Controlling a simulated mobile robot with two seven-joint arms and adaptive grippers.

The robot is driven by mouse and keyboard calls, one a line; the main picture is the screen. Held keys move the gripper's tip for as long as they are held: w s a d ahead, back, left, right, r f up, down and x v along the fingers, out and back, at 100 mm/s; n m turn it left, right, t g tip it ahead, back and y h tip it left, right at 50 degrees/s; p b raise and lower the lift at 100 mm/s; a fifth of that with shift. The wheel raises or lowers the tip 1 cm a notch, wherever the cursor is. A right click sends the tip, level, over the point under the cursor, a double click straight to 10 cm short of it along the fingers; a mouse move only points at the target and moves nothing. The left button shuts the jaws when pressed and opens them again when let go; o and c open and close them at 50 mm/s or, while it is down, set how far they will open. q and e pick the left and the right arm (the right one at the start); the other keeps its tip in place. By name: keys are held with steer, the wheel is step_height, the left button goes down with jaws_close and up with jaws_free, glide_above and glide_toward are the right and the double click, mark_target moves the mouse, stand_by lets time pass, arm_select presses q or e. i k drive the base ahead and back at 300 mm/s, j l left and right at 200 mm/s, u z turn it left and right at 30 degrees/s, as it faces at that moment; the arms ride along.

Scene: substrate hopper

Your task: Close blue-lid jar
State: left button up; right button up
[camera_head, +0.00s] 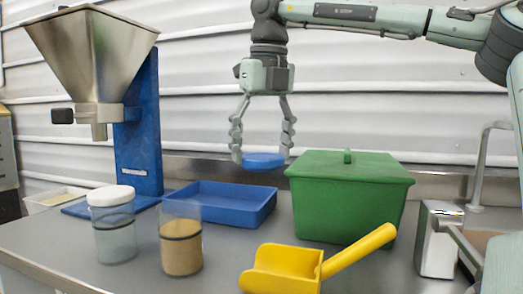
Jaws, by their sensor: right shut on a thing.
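My right gripper (263,155) hangs from above, its fingers shut on a blue lid (264,162). It holds the lid in the air above the right rear corner of the blue tray, left of the green bin. An open clear jar (181,238) with tan material inside and a dark band stands on the counter, in front of the tray. The lid is apart from this jar, up and to its right. A second clear jar (115,238) to its left looks empty and wears a white lid (110,196). My left gripper is not in view.
A blue tray (228,216) lies behind the jars. A green lidded bin (347,215) stands at right, with a yellow scoop (283,281) in front. A metal hopper (95,50) on a blue stand (146,150) is at left. A metal box (437,243) stands at right.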

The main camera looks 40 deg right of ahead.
mark_target(179, 221)
steer(key=k+j, duration=0.25)
steer(key=k, duration=0.2)
steer(key=k+j, duration=0.2)
steer(key=k, duration=0.3)
steer(key=k+j, duration=0.25)
steer(key=k, duration=0.2)
